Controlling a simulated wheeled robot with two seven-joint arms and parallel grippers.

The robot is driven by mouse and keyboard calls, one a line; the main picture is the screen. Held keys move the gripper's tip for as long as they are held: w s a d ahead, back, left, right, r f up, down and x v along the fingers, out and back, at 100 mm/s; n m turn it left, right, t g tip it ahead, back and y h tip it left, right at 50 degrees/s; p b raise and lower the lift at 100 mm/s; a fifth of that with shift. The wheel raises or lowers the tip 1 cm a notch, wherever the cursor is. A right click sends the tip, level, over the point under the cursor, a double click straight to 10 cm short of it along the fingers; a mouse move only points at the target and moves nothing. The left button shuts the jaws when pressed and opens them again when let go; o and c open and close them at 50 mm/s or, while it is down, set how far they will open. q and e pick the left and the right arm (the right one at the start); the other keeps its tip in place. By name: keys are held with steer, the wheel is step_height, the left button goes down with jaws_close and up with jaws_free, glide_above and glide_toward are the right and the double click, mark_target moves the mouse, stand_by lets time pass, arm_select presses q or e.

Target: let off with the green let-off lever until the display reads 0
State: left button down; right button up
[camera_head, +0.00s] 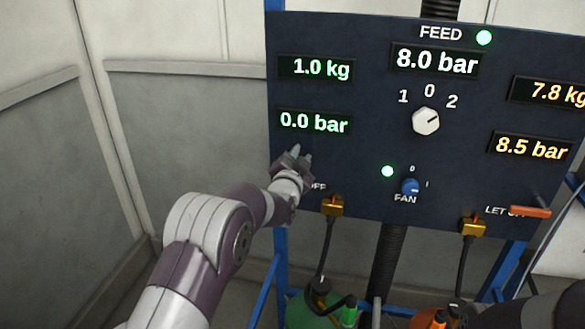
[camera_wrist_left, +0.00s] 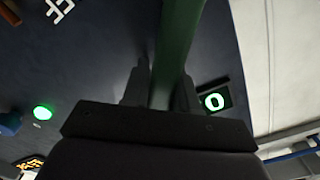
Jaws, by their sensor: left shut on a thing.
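The green let-off lever (camera_wrist_left: 181,45) shows in the left wrist view as a green bar running between the two fingers. My left gripper (camera_head: 299,152) is shut on it; in the left wrist view the fingers (camera_wrist_left: 162,88) lie on either side of the bar. In the head view my gripper and wrist hide the lever at the panel's lower left. The green pressure display (camera_head: 314,123) just above my gripper reads 0.0 bar. The green weight display (camera_head: 321,68) above it reads 1.0 kg. My right gripper is not in view.
The dark panel (camera_head: 360,160) also carries a FEED display (camera_head: 435,61) at 8.0 bar, a white selector knob (camera_head: 426,121), a blue fan knob (camera_head: 410,186) and an orange lever (camera_head: 530,211). A green cylinder (camera_head: 312,309) stands below. Grey walls lie left.

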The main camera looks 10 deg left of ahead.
mark_target(312, 171)
arm_select(q)
steer(key=f+m+b, duration=0.1)
steer(key=m, duration=0.1)
steer(key=d+f+m+b, duration=0.1)
steer(key=f+m+b, duration=0.1)
steer(key=m, duration=0.1)
steer(key=d+f+m+b, duration=0.1)
steer(key=m+b, duration=0.1)
steer(key=shift+d+f+m, duration=0.25)
steer(key=shift+f+m, duration=0.1)
steer(key=shift+m, duration=0.05)
steer(key=shift+f+m+b, duration=0.45)
steer(key=shift+f+m, duration=0.15)
steer(key=shift+m, duration=0.4)
steer(key=shift+f, duration=0.1)
steer(key=c, duration=1)
jaws_free()
steer(key=shift+d, duration=0.1)
steer(key=shift+o, duration=0.2)
steer(key=shift+s, duration=0.1)
